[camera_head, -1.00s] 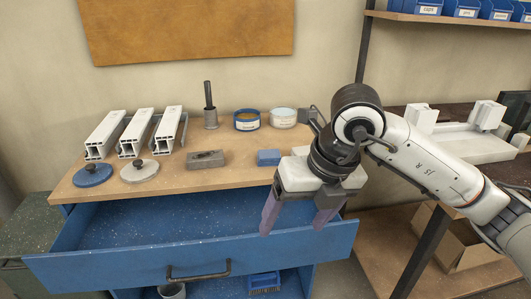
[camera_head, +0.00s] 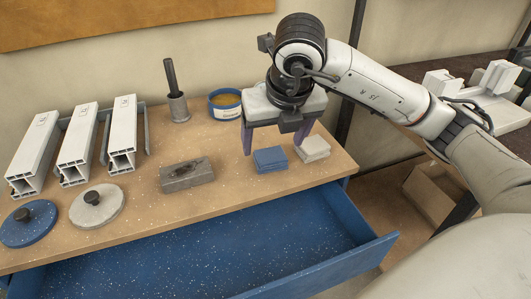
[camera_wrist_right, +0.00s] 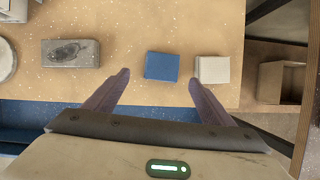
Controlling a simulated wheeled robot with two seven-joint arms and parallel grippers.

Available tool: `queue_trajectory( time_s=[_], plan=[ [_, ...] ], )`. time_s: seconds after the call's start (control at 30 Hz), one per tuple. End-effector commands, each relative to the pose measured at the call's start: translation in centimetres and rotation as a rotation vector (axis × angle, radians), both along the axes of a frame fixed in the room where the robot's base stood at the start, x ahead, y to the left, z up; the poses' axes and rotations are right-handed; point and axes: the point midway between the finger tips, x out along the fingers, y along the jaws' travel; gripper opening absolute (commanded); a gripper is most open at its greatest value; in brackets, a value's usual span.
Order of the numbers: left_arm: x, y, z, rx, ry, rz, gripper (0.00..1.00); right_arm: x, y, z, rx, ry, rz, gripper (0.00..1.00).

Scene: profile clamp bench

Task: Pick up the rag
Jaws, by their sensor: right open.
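My right gripper (camera_head: 272,143) is open and empty, pointing down above the blue cloth's area. My left gripper is not in view.
A grey block (camera_head: 187,174) lies left of the cloths. Several white profiles (camera_head: 82,145), two round knobbed discs (camera_head: 97,206), a grey holder (camera_head: 178,106) and a blue tub (camera_head: 226,106) stand on the bench. The blue drawer (camera_head: 330,268) is open in front.

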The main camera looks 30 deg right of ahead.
Motion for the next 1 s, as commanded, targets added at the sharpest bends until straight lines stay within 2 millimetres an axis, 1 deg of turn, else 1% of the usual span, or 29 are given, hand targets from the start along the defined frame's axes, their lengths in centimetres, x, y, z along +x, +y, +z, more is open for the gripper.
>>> queue_trajectory(
  time_s=[0.03, 0.27, 0.4, 0.5, 0.63, 0.83, 0.87, 1.0],
  plan=[
    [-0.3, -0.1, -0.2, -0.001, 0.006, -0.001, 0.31, 0.2, -0.1, -0.7, 0.000, 0.002, 0.000, 0.77],
    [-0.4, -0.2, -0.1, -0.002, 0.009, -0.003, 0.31, 0.9, -0.5, -2.3, -0.001, 0.001, -0.002, 0.77],
    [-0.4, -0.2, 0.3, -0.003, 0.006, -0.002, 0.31, 1.8, -1.2, -4.2, 0.000, 0.003, -0.002, 0.77],
    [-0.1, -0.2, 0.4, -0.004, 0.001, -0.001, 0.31, 2.3, -1.3, -5.5, 0.000, 0.002, 0.000, 0.77],
    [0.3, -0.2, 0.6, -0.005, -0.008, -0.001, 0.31, 2.7, -1.4, -6.1, 0.000, -0.001, 0.001, 0.77],
    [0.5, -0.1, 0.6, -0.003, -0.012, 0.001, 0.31, 2.7, -1.4, -6.2, 0.000, -0.002, 0.001, 0.77],
    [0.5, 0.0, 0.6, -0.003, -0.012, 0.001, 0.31, 2.7, -1.3, -6.2, 0.000, -0.002, 0.001, 0.73],
    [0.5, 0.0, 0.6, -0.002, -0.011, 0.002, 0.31, 2.7, -1.3, -6.2, 0.000, -0.001, 0.001, 0.50]
  ],
)
